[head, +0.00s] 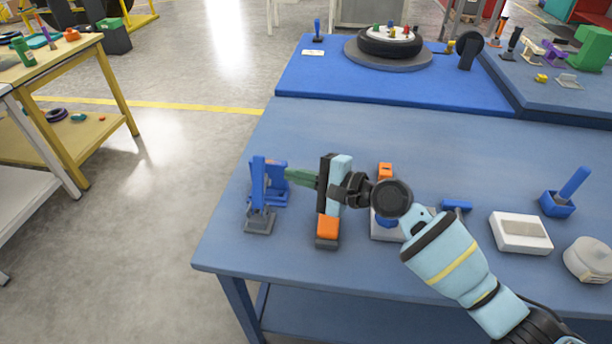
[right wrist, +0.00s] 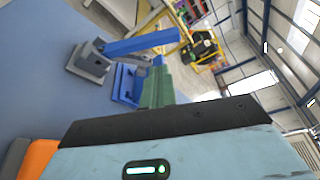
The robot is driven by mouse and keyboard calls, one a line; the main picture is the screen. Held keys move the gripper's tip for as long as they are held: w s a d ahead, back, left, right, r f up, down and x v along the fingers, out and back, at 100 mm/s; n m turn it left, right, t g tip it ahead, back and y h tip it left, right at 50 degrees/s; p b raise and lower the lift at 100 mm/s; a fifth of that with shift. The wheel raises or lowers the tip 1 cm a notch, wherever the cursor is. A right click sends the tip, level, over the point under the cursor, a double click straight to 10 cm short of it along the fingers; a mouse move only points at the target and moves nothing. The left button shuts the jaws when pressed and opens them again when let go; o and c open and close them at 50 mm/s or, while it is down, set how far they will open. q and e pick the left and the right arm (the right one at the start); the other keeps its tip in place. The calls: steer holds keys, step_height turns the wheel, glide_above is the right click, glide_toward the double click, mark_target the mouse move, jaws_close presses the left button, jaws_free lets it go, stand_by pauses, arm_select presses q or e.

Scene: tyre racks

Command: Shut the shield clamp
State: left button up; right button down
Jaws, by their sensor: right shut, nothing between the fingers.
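A blue clamp, likely the shield clamp, is at the left edge of the table in the head view. Its blue lever (head: 257,182) stands roughly upright on a grey base (head: 259,224). In the right wrist view the lever (right wrist: 143,43) reaches out from the grey base (right wrist: 90,60). A blue bracket (head: 281,192) is just behind it and also shows in the right wrist view (right wrist: 124,86). My right gripper (head: 290,174) has green fingers, shut and empty, pointing left close to the bracket; contact cannot be told. Its fingers (right wrist: 158,80) partly cover the bracket. My left gripper is not in view.
Right of my right gripper are a white box (head: 520,233), a blue holder with a slanted handle (head: 567,195) and a round beige object (head: 590,260). The table's middle back is clear.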

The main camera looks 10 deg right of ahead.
mark_target(260, 175)
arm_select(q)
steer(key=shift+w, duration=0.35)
arm_select(e)
steer(key=x, duration=0.6)
